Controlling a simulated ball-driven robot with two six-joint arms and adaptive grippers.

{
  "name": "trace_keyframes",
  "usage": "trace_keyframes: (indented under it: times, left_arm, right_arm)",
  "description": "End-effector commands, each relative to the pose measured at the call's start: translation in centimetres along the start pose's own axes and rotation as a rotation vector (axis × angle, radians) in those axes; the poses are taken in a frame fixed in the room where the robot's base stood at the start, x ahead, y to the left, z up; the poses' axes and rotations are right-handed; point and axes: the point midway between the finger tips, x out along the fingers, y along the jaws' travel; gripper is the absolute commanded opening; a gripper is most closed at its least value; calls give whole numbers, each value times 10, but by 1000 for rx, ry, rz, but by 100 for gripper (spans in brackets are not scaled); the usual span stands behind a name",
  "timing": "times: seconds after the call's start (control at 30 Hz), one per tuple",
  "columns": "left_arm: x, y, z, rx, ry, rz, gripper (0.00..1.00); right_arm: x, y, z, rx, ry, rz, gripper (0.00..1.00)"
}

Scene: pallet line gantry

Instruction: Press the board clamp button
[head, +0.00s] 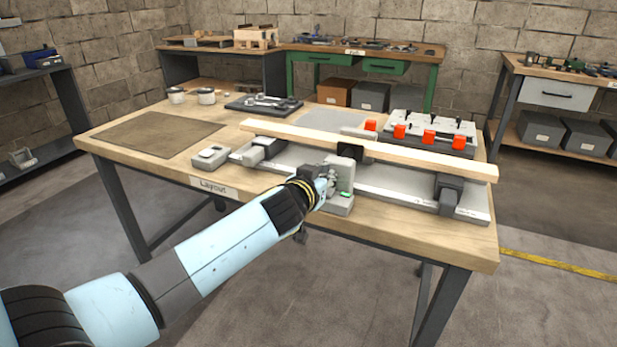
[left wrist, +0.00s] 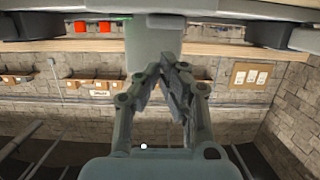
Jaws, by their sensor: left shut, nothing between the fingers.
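A long wooden board (head: 420,160) lies across a grey clamp fixture (head: 388,192) on the workbench. A pale grey upright housing (head: 343,174) stands at the fixture's front middle, with a small green light (head: 347,194) low on it. My left gripper (head: 328,179) is at the housing's front left face, fingers shut and empty. In the left wrist view the shut fingertips (left wrist: 167,62) overlap the grey housing (left wrist: 150,38); I cannot tell whether they touch. No button shows clearly on the housing; the gripper hides part of its face. My right gripper is not in view.
A small grey box (head: 211,156) with a round top feature sits on the bench, left of the fixture. A dark mat (head: 150,134), two tins and a tool tray (head: 263,105) lie farther left and back. Red-orange clamps (head: 429,136) stand behind the board.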

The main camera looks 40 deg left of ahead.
Motion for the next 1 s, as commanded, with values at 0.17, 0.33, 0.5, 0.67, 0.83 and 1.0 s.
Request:
trace_keyframes:
  times: [0.17,0.33,0.5,0.67,0.83,1.0]
  left_arm:
    - [-42,0,-4,0,2,2,0]
    - [-75,1,-5,1,5,3,0]
    - [-94,1,-6,0,7,3,0]
    - [-100,1,-8,0,9,3,0]
    - [-100,1,-8,0,9,3,0]
    - [-99,1,-8,0,9,3,0]
  right_arm:
    - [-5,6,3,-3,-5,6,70]
    - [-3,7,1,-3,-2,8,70]
    - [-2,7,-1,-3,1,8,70]
    - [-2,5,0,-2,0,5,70]
    - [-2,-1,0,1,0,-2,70]
    - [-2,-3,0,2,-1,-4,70]
